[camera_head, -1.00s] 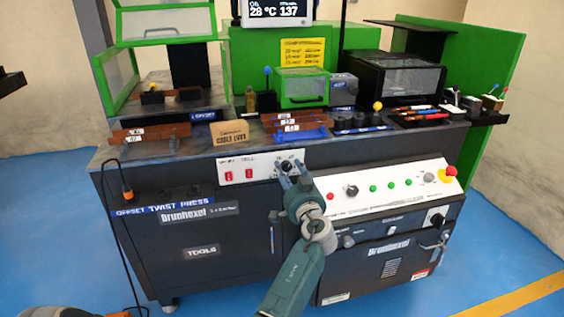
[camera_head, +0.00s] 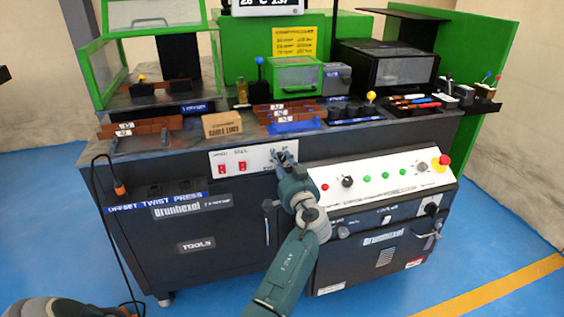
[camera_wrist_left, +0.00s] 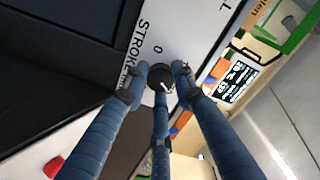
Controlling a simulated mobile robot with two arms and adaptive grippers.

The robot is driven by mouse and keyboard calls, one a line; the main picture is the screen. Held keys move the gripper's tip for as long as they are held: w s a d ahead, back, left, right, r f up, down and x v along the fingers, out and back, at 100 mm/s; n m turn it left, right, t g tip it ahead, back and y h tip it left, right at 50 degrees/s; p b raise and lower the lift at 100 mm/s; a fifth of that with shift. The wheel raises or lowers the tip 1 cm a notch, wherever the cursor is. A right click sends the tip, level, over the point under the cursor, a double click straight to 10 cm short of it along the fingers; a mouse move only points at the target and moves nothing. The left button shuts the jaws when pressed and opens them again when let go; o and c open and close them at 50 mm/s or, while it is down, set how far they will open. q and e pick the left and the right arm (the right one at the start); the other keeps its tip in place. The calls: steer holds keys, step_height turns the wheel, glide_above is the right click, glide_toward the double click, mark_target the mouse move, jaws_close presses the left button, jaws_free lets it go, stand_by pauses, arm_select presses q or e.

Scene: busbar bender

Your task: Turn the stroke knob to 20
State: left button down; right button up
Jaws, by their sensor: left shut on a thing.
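The stroke knob (camera_wrist_left: 160,77) is a small dark round knob on a white panel. The word STROKE and a 0 are printed beside it in the left wrist view. My left gripper (camera_head: 284,160) is at the white panel (camera_head: 226,161) on the machine's front edge. In the wrist view the left gripper (camera_wrist_left: 161,74) has its blue fingers closed around the knob. The knob is mostly hidden by the fingers in the head view. Its pointer setting cannot be read clearly. My right gripper is not in view.
Two red switches (camera_head: 243,167) sit left of the knob on the same panel. A sloping control panel (camera_head: 386,174) with several buttons and a red emergency stop (camera_head: 445,159) lies to the right.

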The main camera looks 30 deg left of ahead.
arm_select(q)
steer(key=shift+f+m, duration=0.1)
steer(key=shift+m, duration=0.4)
steer(key=c, duration=1.4)
jaws_free()
steer(key=v, duration=0.7)
steer(key=shift+s+d, duration=0.2)
